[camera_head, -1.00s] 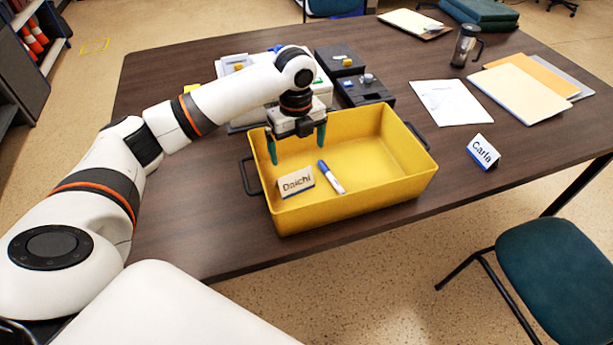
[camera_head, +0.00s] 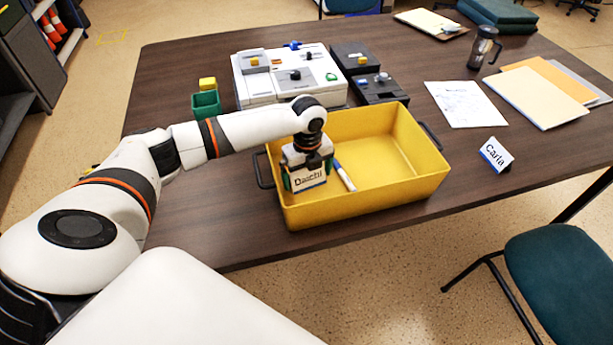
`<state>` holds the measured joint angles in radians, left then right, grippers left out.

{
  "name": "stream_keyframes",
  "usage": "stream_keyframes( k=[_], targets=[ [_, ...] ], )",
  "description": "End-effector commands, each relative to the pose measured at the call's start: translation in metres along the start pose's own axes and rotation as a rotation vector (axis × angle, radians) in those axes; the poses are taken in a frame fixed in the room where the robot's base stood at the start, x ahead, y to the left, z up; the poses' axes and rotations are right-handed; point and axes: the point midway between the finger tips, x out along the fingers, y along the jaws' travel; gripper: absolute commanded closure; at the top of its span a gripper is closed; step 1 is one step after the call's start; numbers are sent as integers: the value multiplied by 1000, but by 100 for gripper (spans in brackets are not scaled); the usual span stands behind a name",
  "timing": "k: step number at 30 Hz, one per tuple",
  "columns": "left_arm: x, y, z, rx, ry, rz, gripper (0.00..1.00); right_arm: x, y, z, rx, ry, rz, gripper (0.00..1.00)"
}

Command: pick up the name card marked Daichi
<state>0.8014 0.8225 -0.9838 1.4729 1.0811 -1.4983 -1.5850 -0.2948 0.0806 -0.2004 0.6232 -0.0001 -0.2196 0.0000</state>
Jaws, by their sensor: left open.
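The name card marked Daichi (camera_head: 309,178) stands inside the yellow tray (camera_head: 376,200), near its left end. It is a small white tent card with a blue lower edge. My left gripper (camera_head: 307,178) is down in the tray at the card, with its green fingers open, one on each side of the card. I cannot tell whether a finger touches it. The gripper body hides the space behind the card. My right gripper is not in view.
A blue-and-white marker (camera_head: 344,176) lies in the tray just right of the card. A name card marked Carla (camera_head: 496,155) stands on the table (camera_head: 230,235) to the right. A white device (camera_head: 290,78), dark boxes and a green cup (camera_head: 206,104) stand behind.

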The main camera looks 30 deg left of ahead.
Motion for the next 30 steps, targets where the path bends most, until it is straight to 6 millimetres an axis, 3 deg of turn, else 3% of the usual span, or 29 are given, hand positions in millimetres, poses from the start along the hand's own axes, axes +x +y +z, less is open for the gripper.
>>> stream_keyframes(
  k=[6, 13, 22, 30],
  targets=[
    [1, 0, 0, 0, 0, 0, 0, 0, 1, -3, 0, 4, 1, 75],
    [0, 0, 0, 0, 0, 0, 35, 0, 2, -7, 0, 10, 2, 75],
    [-6, 0, 0, 0, 0, 1, 36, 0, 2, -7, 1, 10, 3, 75],
    [-57, 1, -1, 0, 2, 4, 36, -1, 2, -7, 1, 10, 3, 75]
  ],
)
